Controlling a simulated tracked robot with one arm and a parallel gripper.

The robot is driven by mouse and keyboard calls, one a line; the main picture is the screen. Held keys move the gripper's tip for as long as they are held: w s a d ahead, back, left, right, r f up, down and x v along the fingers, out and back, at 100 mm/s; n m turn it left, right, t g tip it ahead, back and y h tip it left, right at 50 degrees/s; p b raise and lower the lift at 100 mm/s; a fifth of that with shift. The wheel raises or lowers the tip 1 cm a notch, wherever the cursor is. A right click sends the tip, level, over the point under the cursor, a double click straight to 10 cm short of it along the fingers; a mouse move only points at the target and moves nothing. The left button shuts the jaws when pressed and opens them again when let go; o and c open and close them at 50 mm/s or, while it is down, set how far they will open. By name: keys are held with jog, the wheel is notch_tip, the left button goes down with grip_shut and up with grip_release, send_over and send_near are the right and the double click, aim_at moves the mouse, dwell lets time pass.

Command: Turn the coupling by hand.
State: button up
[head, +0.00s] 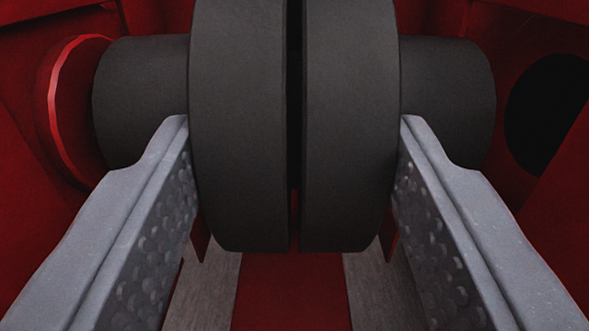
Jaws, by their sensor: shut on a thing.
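The coupling (242,130) is a pair of thick dark grey discs side by side, with a narrow gap between them, in the upper middle of the head view. A narrower dark hub sticks out on its left (138,95) and another on its right (452,100). My gripper (294,150) has one grey finger at each outer face of the disc pair. It is shut on the coupling across both discs. The top of the coupling is cut off by the picture's edge. The fingertips' inner contact faces are partly hidden.
A red round flange (72,110) stands at the left hub. Red housing walls rise on both sides, with a dark round opening (548,112) at the right. Below the coupling lie a red strip (292,290) and grey surfaces. Room beside the fingers is tight.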

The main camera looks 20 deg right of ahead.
jog(key=shift+s+f, duration=0.15)
jog(key=shift+f, duration=0.05)
jog(key=o, duration=1)
jog(key=shift+r, duration=0.1)
jog(key=shift+s+a+r, duration=0.1)
jog(key=shift+s+a, duration=0.1)
jog(key=shift+s, duration=0.3)
jog(key=p+v, duration=0.3)
jog(key=v, duration=0.9)
jog(key=shift+s+f+p, duration=0.3)
jog(key=shift+s+p, duration=0.05)
